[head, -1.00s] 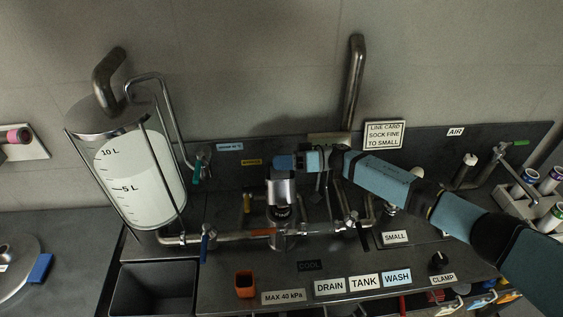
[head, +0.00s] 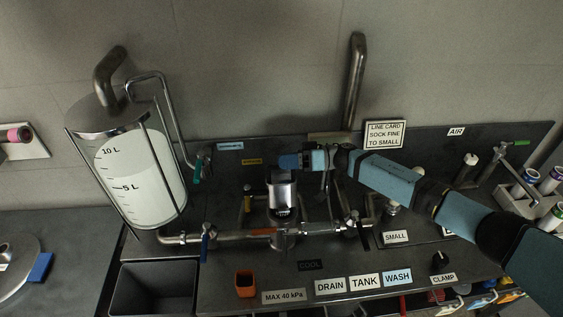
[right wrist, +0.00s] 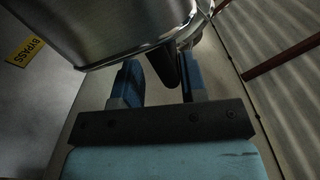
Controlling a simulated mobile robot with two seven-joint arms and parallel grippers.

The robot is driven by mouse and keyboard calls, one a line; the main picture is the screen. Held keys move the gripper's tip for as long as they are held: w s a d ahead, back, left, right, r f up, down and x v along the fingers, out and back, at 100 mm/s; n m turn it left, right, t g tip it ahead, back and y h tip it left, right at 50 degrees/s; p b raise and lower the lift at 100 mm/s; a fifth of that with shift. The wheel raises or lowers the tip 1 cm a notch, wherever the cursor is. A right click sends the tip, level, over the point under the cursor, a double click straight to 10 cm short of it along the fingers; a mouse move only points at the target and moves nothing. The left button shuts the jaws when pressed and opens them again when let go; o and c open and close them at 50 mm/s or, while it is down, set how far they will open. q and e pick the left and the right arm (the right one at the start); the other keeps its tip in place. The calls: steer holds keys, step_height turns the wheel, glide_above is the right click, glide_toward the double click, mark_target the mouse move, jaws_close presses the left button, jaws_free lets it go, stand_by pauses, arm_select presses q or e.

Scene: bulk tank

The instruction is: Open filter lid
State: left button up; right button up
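The filter (head: 283,194) is a shiny metal cylinder on the pipework in the middle of the bench in the head view. My right gripper (head: 287,161) is at its top, coming in from the right. In the right wrist view the metal body (right wrist: 120,28) fills the top left. A dark tapered tab (right wrist: 164,66) hangs from its rim between the two blue fingers of my right gripper (right wrist: 162,82). The fingers are apart, with gaps showing beside the tab. Whether the lid is latched cannot be told. My left gripper is not in view.
A clear tank (head: 150,180) of whitish liquid stands at the left. Pipes with a blue-handled valve (head: 205,243) run to the filter. An orange cup (head: 245,284) sits in front. A tall metal pipe (head: 354,85) rises behind.

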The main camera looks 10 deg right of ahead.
steer(key=d+b, duration=0.2)
steer(key=d, duration=1)
steer(key=shift+d, duration=0.35)
